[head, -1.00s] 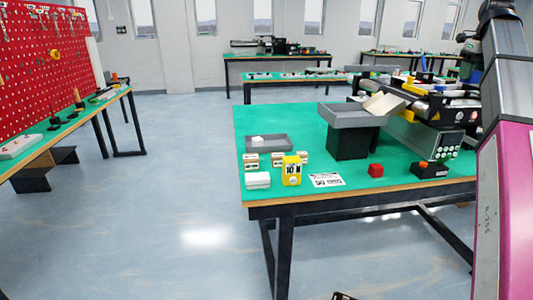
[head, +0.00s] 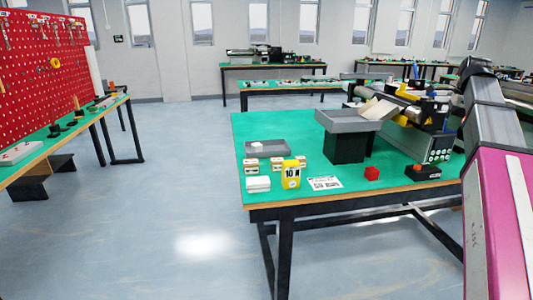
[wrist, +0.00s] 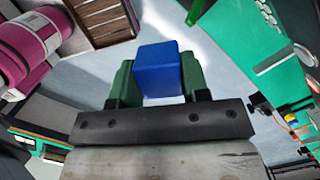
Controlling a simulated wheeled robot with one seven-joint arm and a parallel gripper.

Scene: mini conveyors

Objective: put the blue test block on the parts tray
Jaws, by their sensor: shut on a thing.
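The blue test block (wrist: 158,70) shows in the wrist view, held between the green fingers of my gripper (wrist: 158,78). My gripper is shut on it, and the floor shows behind the block. My gripper and the block are not in the head view. A low grey tray (head: 284,153) lies on the green table at its left side, with a white block (head: 257,145) inside. Another grey tray (head: 340,125) sits higher, on a black stand on the same table. I cannot tell from labels which is the parts tray.
On the green table (head: 330,200) are a yellow 10 N piece (head: 291,174), a white stack (head: 258,184), a red block (head: 372,174) and a printed card (head: 324,183). A conveyor (head: 425,145) stands at the right. Floor at the left is clear up to the pegboard bench (head: 60,145).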

